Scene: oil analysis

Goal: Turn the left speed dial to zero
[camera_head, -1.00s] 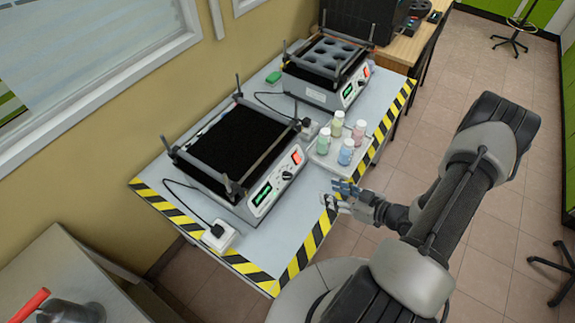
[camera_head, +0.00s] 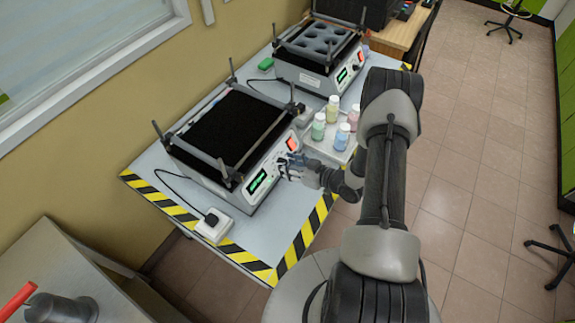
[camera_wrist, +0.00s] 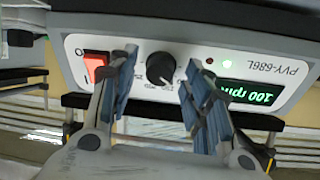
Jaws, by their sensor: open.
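The left shaker (camera_head: 228,135) has a black top and a white front panel. In the wrist view its panel (camera_wrist: 100,20) appears upside down. The black speed dial (camera_wrist: 161,69) sits mid-panel, and the green display (camera_wrist: 247,92) reads 100 rpm. The red switch (camera_wrist: 96,68) is lit. My gripper (camera_wrist: 160,72) is open, its blue-padded fingers on either side of the dial in the picture. Contact with the dial cannot be told. In the head view my gripper (camera_head: 285,166) is at the front panel and hides the dial.
A second shaker (camera_head: 318,55) with a holed top stands behind on the same table (camera_head: 152,160). Several capped bottles (camera_head: 341,136) stand right of my gripper, close to my arm. A white power socket (camera_head: 213,226) and cable lie at the left front.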

